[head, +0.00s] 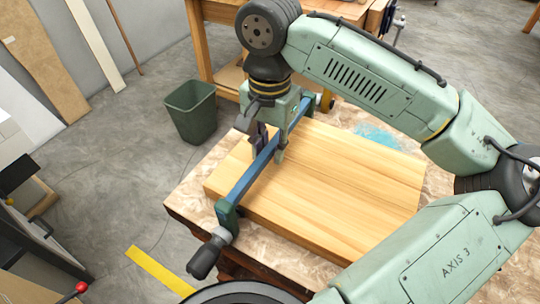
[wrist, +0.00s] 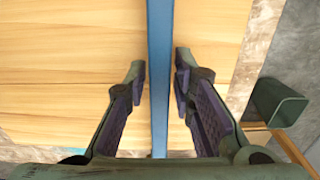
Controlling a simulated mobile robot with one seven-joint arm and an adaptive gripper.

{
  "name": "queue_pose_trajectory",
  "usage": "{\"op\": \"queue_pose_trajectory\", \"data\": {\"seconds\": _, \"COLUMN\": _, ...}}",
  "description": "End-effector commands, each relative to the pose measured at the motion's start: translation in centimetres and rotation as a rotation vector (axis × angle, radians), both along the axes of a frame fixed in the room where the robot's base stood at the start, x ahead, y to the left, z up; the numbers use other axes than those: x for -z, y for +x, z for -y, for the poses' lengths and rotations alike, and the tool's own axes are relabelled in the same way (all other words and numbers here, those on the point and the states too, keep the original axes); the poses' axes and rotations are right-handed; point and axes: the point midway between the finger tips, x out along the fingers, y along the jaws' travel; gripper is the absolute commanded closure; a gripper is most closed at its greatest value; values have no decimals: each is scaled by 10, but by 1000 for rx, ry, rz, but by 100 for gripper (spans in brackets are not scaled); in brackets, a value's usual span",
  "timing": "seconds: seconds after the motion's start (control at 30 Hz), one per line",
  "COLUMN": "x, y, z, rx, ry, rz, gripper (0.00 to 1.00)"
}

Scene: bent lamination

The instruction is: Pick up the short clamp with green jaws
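The clamp has a long blue bar (head: 255,172), a green jaw (head: 227,214) at its near end and a dark handle (head: 207,258) beyond that jaw. It lies across the wooden panel (head: 350,180), its near end over the panel's left front edge. Its far end is partly hidden behind my gripper (head: 269,148). In the wrist view, the blue bar (wrist: 160,110) runs between the two fingers of my gripper (wrist: 160,68). The fingers are apart, with a narrow gap on each side of the bar. No grip on it shows.
The panel rests on a worktable (head: 188,196) with a mottled top and a blue stain (head: 380,135). A green bin (head: 190,110) stands on the floor to the left; it also shows in the wrist view (wrist: 278,103). A wooden bench (head: 200,45) stands behind.

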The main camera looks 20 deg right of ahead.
Motion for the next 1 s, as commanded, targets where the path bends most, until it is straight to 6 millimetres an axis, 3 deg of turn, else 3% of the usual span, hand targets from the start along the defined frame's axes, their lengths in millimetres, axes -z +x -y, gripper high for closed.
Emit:
{"op": "queue_pose_trajectory", "data": {"seconds": 0.3, "x": 0, "y": 0, "z": 0, "rx": 0, "ry": 0, "rz": 0, "gripper": 100}}
{"op": "queue_pose_trajectory", "data": {"seconds": 0.77, "x": -4, "y": 0, "z": 0, "rx": 0, "ry": 0, "rz": 1, "gripper": 100}}
{"op": "queue_pose_trajectory", "data": {"seconds": 1.0, "x": -23, "y": 0, "z": 0, "rx": 0, "ry": 1, "rz": 2, "gripper": 100}}
